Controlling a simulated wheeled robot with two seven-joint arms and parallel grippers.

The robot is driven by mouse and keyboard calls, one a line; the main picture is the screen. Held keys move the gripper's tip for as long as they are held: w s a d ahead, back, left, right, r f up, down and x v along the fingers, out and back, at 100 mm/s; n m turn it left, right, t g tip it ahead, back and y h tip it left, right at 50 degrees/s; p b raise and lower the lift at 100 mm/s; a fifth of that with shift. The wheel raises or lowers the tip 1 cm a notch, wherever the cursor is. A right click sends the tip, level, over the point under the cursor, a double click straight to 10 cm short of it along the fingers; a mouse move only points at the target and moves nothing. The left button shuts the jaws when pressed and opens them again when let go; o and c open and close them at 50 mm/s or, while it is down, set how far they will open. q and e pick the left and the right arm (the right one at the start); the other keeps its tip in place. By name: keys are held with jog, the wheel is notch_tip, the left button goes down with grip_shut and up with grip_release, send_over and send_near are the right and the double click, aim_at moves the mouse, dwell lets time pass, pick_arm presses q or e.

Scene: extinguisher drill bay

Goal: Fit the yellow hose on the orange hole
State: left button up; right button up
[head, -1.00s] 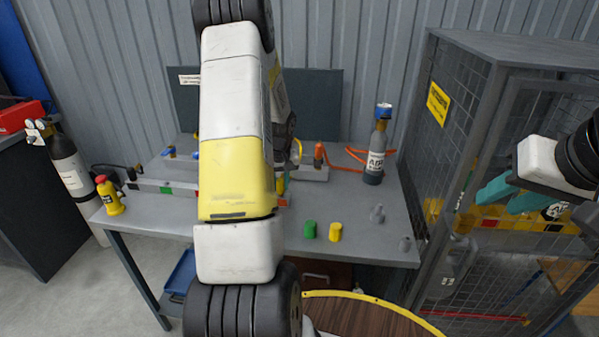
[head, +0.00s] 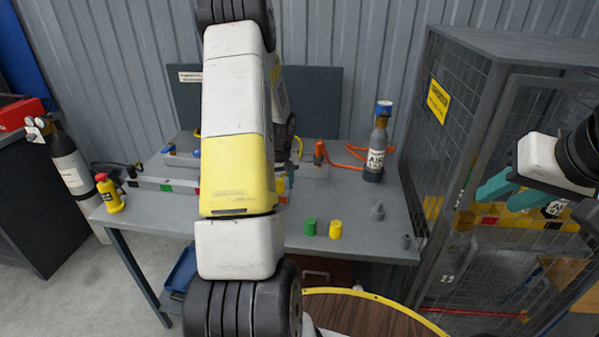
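A thin yellow hose (head: 299,146) shows as a short curve just right of my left arm at the back of the bench; most of it is hidden behind that arm. The orange hole cannot be made out. A small orange patch (head: 283,198) shows beside the arm, too covered to identify.
An orange hose with a fitting (head: 319,153) lies behind on the bench (head: 350,215). A grey AIR bottle (head: 375,160), green cap (head: 309,227), yellow cap (head: 336,229) and small grey fittings (head: 377,211) stand at right. The mesh cage (head: 470,150) borders the bench.

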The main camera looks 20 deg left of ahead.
pick_arm(q)
jog(key=s+d+r+m+t, duration=0.1)
jog(key=s+d+r, duration=0.25)
jog(key=r, duration=0.55)
jog(key=s+d+r+m, duration=0.15)
jog(key=d+r, duration=0.25)
jog(key=r, duration=0.5)
jog(key=s+d+r+m+t+h, duration=0.1)
jog(key=s+d+r, duration=0.4)
jog(key=s, duration=0.5)
jog(key=s+d+r+m+t+h, duration=0.2)
jog(key=s+d+r, duration=0.4)
jog(key=s+d, duration=0.3)
jog(key=shift+s+r+m+h, duration=0.2)
jog(key=shift+s+m+h, duration=0.1)
jog(key=shift+s+m, duration=0.55)
